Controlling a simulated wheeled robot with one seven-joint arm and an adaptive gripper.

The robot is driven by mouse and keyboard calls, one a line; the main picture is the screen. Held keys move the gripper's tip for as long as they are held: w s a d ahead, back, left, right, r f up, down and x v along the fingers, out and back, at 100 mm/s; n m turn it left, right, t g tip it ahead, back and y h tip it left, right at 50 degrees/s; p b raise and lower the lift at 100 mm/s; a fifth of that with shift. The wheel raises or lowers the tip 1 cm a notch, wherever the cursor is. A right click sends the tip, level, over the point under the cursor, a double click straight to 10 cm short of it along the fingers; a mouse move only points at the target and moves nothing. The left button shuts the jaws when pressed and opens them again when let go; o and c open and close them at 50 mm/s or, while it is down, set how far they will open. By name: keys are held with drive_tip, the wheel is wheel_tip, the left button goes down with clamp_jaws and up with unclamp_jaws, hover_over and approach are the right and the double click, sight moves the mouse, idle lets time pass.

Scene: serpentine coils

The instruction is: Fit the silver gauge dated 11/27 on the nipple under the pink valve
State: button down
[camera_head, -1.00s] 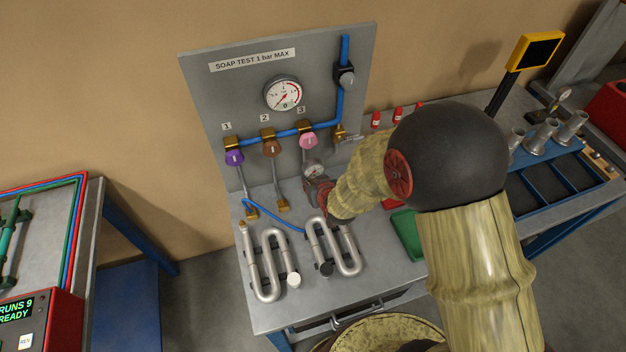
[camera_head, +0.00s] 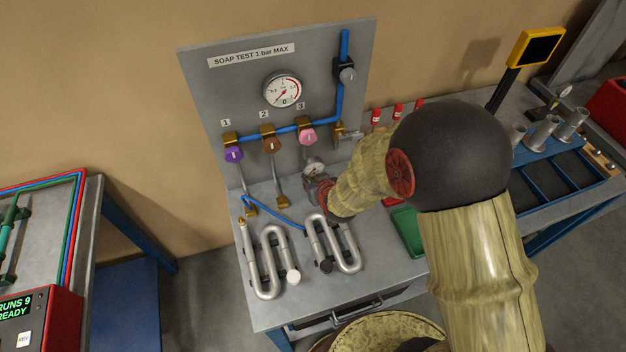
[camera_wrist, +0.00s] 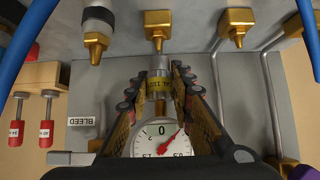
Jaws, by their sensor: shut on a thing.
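My gripper (camera_head: 318,182) is shut on a silver gauge (camera_head: 313,166), held below the pink valve (camera_head: 307,136) in front of the panel. In the wrist view the gauge's white dial (camera_wrist: 160,138) sits between my fingers (camera_wrist: 158,100), with its red needle and a yellow band on its neck. The neck points at a brass nipple (camera_wrist: 157,28). Their ends appear very close, but I cannot tell whether they touch. The valve above this nipple is not visible in the wrist view.
The panel also carries a purple valve (camera_head: 233,154), a brown valve (camera_head: 271,145) and a large round gauge (camera_head: 282,91). Silver serpentine coils (camera_head: 268,262) lie on the bench below. A green tray (camera_head: 408,232) is right of my gripper. Other brass fittings (camera_wrist: 237,25) flank the nipple.

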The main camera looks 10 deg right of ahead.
drive_tip(key=shift+f+b, duration=0.8)
drive_tip(key=shift+f, duration=0.1)
drive_tip(key=shift+f+b, duration=0.45)
drive_tip(key=shift+b, duration=0.05)
drive_tip(key=c, duration=1.6)
unclamp_jaws()
drive_tip(key=shift+o, duration=0.6)
drive_tip(key=shift+s+r, duration=0.1)
drive_tip(key=v, duration=1.1)
drive_tip(key=shift+s+r, duration=0.2)
drive_tip(key=shift+s, duration=0.1)
drive_tip(key=shift+f, duration=0.1)
